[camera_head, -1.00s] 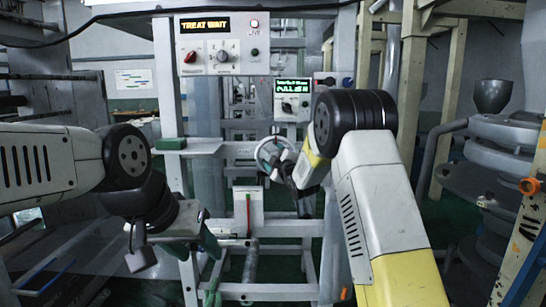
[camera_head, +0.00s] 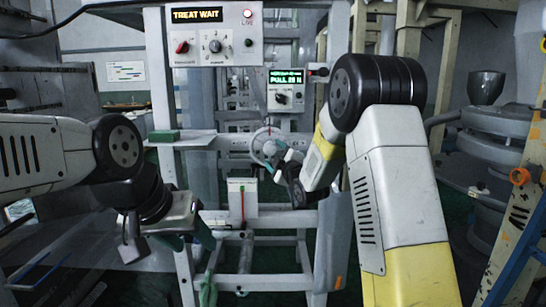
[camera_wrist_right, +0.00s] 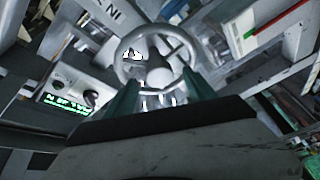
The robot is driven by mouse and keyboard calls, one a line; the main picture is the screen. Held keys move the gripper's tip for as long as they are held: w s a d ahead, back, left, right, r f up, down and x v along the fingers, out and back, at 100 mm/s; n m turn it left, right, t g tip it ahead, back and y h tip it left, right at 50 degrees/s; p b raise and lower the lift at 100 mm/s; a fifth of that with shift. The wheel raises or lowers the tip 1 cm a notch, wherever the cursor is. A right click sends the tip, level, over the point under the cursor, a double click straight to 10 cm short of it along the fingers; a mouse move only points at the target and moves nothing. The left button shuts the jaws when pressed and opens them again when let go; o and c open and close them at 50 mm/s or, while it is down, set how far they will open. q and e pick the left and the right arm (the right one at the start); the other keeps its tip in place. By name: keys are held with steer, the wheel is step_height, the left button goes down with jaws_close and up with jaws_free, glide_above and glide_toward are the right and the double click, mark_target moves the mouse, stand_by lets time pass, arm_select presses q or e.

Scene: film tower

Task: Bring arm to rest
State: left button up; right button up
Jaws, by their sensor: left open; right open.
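My right arm (camera_head: 400,200) reaches forward from the lower right with its elbow raised. Its gripper (camera_head: 276,160) is close to a round grey handwheel (camera_head: 262,136) on the frame. In the right wrist view the two green fingers (camera_wrist_right: 163,92) stand apart, with the handwheel (camera_wrist_right: 122,62) ahead of them. I cannot tell whether they touch it. My left arm (camera_head: 45,155) comes in from the left, bent downward at the wrist. Its gripper (camera_head: 205,238), with green fingers, points down and is partly hidden by its own wrist; nothing shows in it.
A control panel (camera_head: 215,35) reads "TREAT WAIT" with a red lamp lit. A smaller panel (camera_head: 287,90) has a green display. A white plate with a red and green strip (camera_head: 242,197) stands below the handwheel. A yellow post (camera_head: 525,170) stands at the right.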

steer(key=s+d+r+m+g+h, duration=0.35)
steer(key=s+d+m, duration=0.6)
steer(key=s, duration=0.35)
steer(key=s+d+f+m+g, duration=0.1)
steer(key=s+f+m+g, duration=0.1)
steer(key=s, duration=0.8)
steer(key=s+d+f+m+g, duration=0.1)
steer(key=s+f+m+g, duration=0.1)
steer(key=s, duration=0.8)
steer(key=s+d+f+m+g+h, duration=0.1)
steer(key=s+g, duration=0.3)
steer(key=s, duration=0.6)
steer(key=shift+f+m, duration=0.8)
steer(key=shift+m, duration=0.05)
steer(key=shift+c, duration=0.2)
